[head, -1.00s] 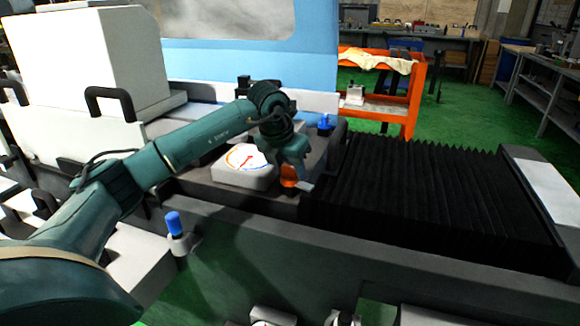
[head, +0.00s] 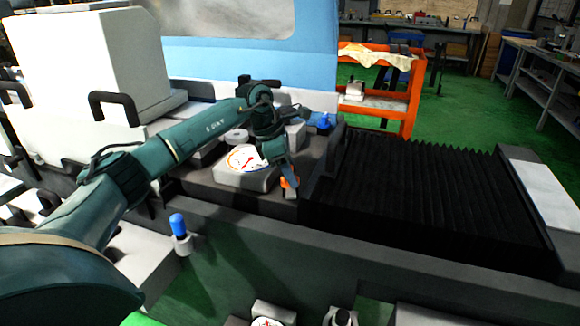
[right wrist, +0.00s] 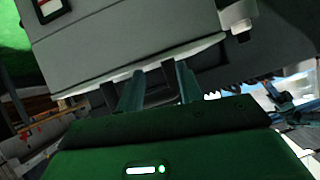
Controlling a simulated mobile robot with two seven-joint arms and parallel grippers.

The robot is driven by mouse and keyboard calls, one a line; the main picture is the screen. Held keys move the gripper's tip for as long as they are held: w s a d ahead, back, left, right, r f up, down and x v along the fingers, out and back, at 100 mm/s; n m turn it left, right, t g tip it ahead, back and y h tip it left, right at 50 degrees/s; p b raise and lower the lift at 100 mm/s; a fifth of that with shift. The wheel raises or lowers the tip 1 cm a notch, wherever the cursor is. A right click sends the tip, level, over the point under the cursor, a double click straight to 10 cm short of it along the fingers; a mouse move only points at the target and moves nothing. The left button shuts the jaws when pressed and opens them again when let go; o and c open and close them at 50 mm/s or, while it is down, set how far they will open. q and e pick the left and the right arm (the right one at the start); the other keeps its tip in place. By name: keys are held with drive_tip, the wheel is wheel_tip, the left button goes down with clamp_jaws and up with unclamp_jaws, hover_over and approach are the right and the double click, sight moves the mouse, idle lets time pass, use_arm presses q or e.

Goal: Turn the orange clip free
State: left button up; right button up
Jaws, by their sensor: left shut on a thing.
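The orange clip (head: 290,182) sits at the front right of the gauge block, low on the machine's bed. My left gripper (head: 288,178) reaches down from above and is shut on the clip. Its fingers hide much of the clip, so its exact angle is hard to tell. My right gripper (right wrist: 158,76) shows in the right wrist view. Its two fingers are apart with nothing clearly between them, close to a grey machine body (right wrist: 130,40).
A white gauge (head: 243,158) with a red needle is left of the clip. Blue-capped knobs stand behind (head: 324,121) and at the front left (head: 178,226). A black bellows cover (head: 420,195) fills the right. An orange cart (head: 412,100) stands behind.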

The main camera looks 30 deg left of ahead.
use_arm(q)
drive_tip(key=shift+r+m+g+h, duration=0.15)
drive_tip(key=shift+m+g, duration=0.2)
drive_tip(key=shift+m, duration=0.65)
drive_tip(key=shift+m+g+h, duration=0.15)
drive_tip(key=shift+m+g, duration=0.2)
drive_tip(key=shift+m, duration=0.95)
drive_tip(key=o, duration=1)
drive_tip(key=v, duration=1.3)
drive_tip(key=shift+w, duration=0.1)
